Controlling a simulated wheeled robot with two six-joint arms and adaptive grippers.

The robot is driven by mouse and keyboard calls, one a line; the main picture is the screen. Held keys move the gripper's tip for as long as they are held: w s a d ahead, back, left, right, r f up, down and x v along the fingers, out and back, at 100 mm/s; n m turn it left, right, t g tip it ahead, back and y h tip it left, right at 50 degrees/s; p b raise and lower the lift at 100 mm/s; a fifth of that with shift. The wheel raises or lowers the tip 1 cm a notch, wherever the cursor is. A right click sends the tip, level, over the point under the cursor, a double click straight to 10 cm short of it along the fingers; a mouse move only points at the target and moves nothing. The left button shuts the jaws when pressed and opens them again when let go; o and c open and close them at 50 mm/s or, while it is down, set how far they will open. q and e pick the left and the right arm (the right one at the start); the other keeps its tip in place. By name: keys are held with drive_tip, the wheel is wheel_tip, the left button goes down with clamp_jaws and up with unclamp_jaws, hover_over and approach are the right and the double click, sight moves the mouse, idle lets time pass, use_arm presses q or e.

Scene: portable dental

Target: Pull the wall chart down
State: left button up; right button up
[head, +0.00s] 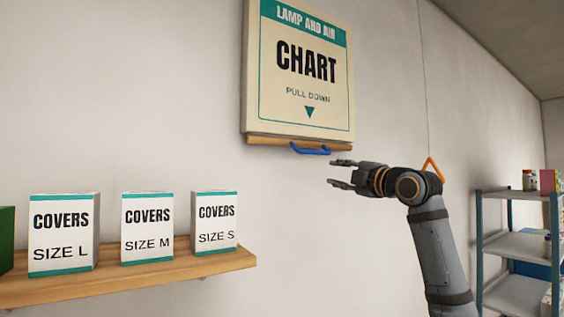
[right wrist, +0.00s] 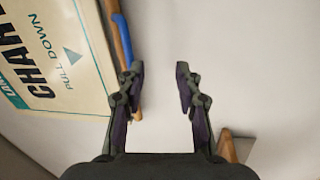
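The wall chart (head: 305,62) is a cream panel with a teal header and "PULL DOWN" lettering, high on the wall. A wooden bar (head: 270,141) runs along its lower edge, with a blue handle (head: 310,149) below it. My right gripper (head: 337,173) is open and empty, just below and right of the handle, apart from it. In the right wrist view, the chart (right wrist: 62,58) is at the left, with the blue handle (right wrist: 122,38) beyond the left finger of the gripper (right wrist: 158,74). My left gripper is not in view.
A wooden shelf (head: 130,278) at lower left carries several white "COVERS" boxes (head: 147,228). An orange triangular pull (head: 432,165) hangs on a thin cord behind my right wrist. A shelving rack (head: 515,243) stands at the right. The wall below the chart is bare.

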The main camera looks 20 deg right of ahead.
drive_tip(key=n+y, duration=0.1)
approach(316, 153)
drive_tip(key=w+p, duration=0.2)
drive_tip(key=w, duration=0.1)
drive_tip(key=w+r+p, duration=0.1)
drive_tip(key=w+p, duration=0.1)
drive_tip(key=w, duration=0.2)
drive_tip(key=w+a+p, duration=0.1)
drive_tip(key=w+p, duration=0.2)
drive_tip(key=shift+w+a+r, duration=0.1)
drive_tip(key=shift+w+r, duration=0.15)
drive_tip(key=shift+r, duration=0.15)
use_arm(q)
wheel_tip(316, 153, up, 8)
drive_tip(key=shift+d+f, duration=0.15)
drive_tip(key=shift+f, duration=0.1)
use_arm(e)
drive_tip(key=shift+s, duration=0.1)
use_arm(q)
drive_tip(key=shift+w, duration=0.1)
use_arm(e)
clamp_jaws()
drive_tip(key=shift+w+f, duration=0.1)
drive_tip(key=shift+w, duration=0.1)
